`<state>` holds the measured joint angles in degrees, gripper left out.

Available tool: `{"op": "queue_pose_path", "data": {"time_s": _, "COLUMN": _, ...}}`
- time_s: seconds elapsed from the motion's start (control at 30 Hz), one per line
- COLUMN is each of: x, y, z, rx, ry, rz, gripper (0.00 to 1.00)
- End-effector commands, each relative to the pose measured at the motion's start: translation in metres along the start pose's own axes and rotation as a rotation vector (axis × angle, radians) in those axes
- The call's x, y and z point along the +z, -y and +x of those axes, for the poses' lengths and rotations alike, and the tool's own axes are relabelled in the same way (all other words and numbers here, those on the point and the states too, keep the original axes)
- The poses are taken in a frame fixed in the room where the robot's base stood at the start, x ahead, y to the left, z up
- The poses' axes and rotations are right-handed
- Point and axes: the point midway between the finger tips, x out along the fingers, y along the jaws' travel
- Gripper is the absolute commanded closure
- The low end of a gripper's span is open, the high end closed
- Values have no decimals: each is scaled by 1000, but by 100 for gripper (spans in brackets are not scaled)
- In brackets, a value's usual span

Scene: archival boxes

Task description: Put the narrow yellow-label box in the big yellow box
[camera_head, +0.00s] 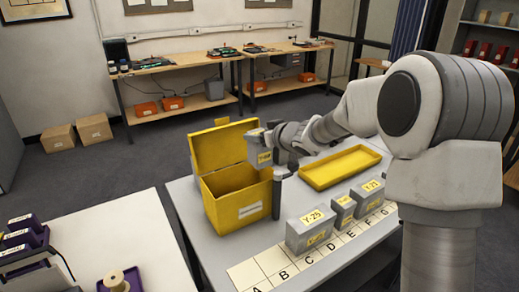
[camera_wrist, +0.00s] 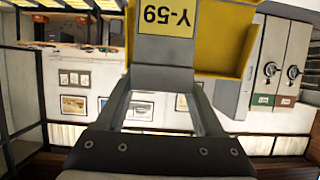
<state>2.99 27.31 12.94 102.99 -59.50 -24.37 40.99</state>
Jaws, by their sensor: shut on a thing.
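The big yellow box (camera_head: 237,208) stands on the grey table with its lid (camera_head: 222,147) raised at the back. My gripper (camera_head: 270,143) is shut on a grey box with a yellow label (camera_head: 265,157). The wrist view shows this held box (camera_wrist: 163,77) between the fingers, its label reading Y-59 upside down. In the head view it overlaps the right side of the yellow box's opening; I cannot tell its exact height above the rim. Part of the yellow box (camera_wrist: 222,22) shows behind it in the wrist view.
A grey Y-25 box (camera_head: 310,233), a narrow yellow-labelled box (camera_head: 343,212) and a Y-21 box (camera_head: 368,197) stand on the lettered strip (camera_head: 262,270). A shallow yellow tray (camera_head: 340,168) lies behind them. A dark cylinder (camera_head: 276,199) stands at the yellow box's right side.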

Motion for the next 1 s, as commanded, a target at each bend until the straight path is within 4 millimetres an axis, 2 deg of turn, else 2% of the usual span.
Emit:
{"op": "queue_pose_path", "data": {"time_s": 0.1, "x": 21, "y": 1, "z": 8, "rx": -2, "ry": 1, "rz": 2, "gripper": 100}}
{"op": "queue_pose_path", "data": {"time_s": 0.2, "x": 32, "y": 1, "z": 13, "rx": -2, "ry": 1, "rz": 2, "gripper": 100}}
{"op": "queue_pose_path", "data": {"time_s": 0.47, "x": 31, "y": 0, "z": 12, "rx": -1, "ry": -1, "rz": 0, "gripper": 100}}
{"op": "queue_pose_path", "data": {"time_s": 0.97, "x": 42, "y": 0, "z": 17, "rx": -1, "ry": -2, "rz": 1, "gripper": 100}}
{"op": "queue_pose_path", "data": {"time_s": 1.0, "x": 43, "y": 0, "z": 17, "rx": 0, "ry": 0, "rz": 1, "gripper": 27}}
